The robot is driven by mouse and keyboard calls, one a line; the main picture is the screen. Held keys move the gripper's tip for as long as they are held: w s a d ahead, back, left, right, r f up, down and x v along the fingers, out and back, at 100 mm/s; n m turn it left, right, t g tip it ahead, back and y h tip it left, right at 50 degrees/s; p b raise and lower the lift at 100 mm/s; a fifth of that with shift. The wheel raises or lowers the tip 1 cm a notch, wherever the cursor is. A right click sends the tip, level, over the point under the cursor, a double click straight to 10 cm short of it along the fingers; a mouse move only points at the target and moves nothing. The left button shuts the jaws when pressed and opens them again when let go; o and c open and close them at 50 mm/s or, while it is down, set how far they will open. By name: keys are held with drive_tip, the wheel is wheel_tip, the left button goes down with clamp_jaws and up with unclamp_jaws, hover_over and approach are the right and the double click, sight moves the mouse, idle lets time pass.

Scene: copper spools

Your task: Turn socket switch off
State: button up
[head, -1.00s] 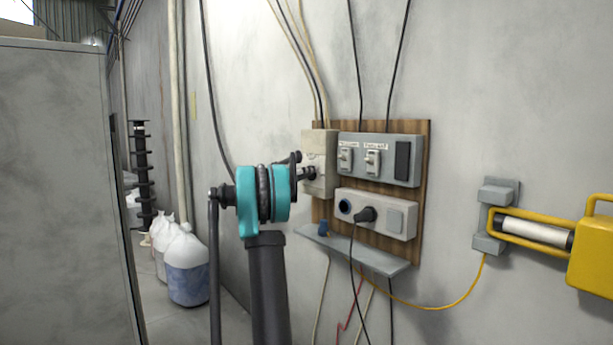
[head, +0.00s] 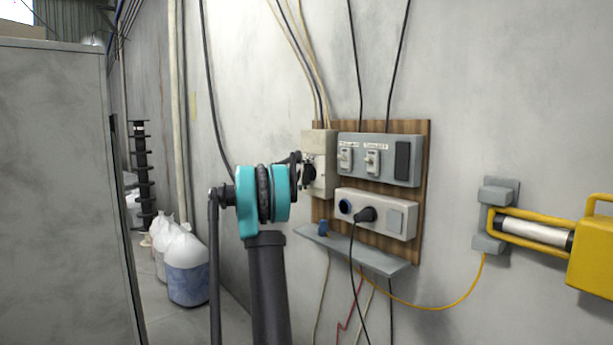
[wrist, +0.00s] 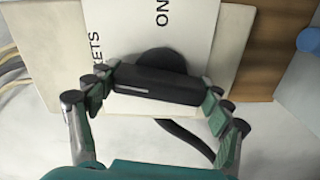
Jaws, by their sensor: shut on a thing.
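The socket switch is a beige box (head: 320,147) on a wooden board on the wall.
A grey panel with two labelled switches (head: 379,161) is right of the box. Below it, a white socket strip (head: 375,215) holds a black plug. A grey shelf (head: 355,252) juts out underneath. A tall grey cabinet (head: 65,190) stands at the left. Cables run along the wall.

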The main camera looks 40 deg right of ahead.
drive_tip(key=shift+n, duration=1)
drive_tip(key=o, duration=1.2)
drive_tip(key=shift+c, duration=0.2)
drive_tip(key=shift+a, duration=0.15)
drive_tip(key=a, duration=1.1)
drive_tip(key=shift+s+a, duration=0.4)
drive_tip(key=shift+s, duration=0.05)
